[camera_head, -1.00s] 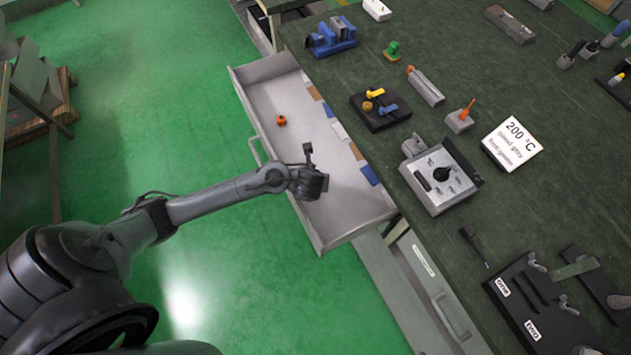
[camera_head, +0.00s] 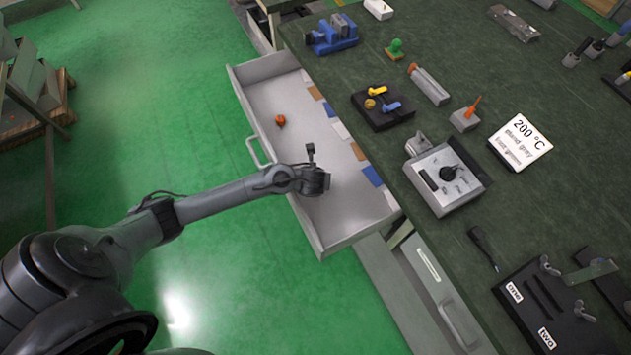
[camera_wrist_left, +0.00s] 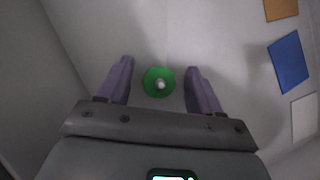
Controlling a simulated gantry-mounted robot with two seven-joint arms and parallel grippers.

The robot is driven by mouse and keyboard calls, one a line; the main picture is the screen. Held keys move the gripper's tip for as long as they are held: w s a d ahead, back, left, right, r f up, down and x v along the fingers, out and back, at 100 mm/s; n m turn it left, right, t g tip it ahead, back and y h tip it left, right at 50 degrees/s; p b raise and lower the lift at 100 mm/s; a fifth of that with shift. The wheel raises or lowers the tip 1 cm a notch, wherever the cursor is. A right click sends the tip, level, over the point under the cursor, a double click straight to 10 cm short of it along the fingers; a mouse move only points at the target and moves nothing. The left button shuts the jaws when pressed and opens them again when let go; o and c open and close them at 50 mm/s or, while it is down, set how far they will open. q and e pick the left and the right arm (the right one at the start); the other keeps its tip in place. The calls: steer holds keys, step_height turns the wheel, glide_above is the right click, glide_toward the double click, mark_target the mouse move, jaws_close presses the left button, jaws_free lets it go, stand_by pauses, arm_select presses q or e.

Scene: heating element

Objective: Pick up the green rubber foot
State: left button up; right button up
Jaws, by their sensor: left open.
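The green rubber foot (camera_wrist_left: 159,82) is a small green disc with a pale metal centre. It lies on the light grey drawer floor in the left wrist view. My left gripper (camera_wrist_left: 158,66) is open, with one finger on each side of the foot and visible gaps between them. In the head view my left gripper (camera_head: 322,184) is over the near part of the open drawer, and the foot is hidden there. My right gripper is not in view.
The open drawer (camera_head: 342,228) has raised walls around the gripper. A small orange-red part (camera_head: 280,120) lies farther back in it, and coloured patches line its right side. The green workbench (camera_head: 450,230) beside it carries a control box (camera_head: 446,178) and several tools.

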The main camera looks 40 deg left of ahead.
arm_select(q)
steer(key=c, duration=1.1)
